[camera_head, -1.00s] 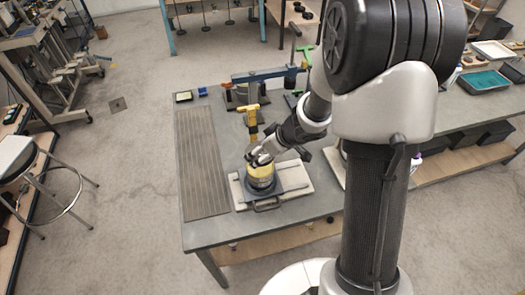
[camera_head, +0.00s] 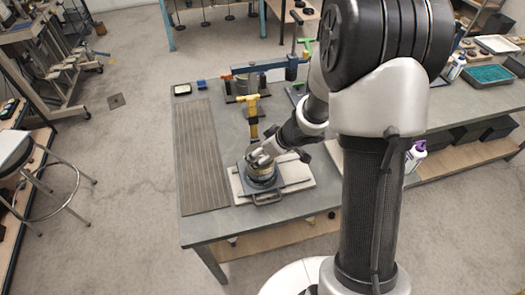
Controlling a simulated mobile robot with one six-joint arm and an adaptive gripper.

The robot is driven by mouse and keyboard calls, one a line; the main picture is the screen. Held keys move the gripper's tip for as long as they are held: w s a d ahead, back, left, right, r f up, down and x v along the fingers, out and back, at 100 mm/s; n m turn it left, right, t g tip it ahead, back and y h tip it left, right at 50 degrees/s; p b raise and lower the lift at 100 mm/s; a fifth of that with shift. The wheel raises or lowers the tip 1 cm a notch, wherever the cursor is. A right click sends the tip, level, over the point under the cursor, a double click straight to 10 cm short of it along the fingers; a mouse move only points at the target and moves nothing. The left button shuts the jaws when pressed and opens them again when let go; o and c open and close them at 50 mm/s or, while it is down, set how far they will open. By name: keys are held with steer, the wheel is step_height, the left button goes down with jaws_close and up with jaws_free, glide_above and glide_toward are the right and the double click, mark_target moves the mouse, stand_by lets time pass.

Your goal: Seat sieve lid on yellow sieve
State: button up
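The yellow sieve (camera_head: 262,173) is a small round vessel. It stands on a dark square plate near the front of the table, and only a dull yellowish band shows. My gripper (camera_head: 261,158) is right over its top, reaching in from the upper right. The gripper covers most of the sieve's top. A separate lid cannot be made out under the fingers, and the gap between the fingers is too small to read.
A pale board (camera_head: 306,181) lies under the dark plate, with a handle (camera_head: 268,199) at the front. A yellow upright tool (camera_head: 252,115) and a blue clamp bar (camera_head: 262,66) stand behind. A ribbed mat (camera_head: 201,160) lies clear at the left.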

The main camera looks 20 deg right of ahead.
steer(key=shift+f, duration=0.4)
steer(key=o, duration=1.3)
steer(key=shift+c, duration=0.2)
steer(key=v, duration=1.2)
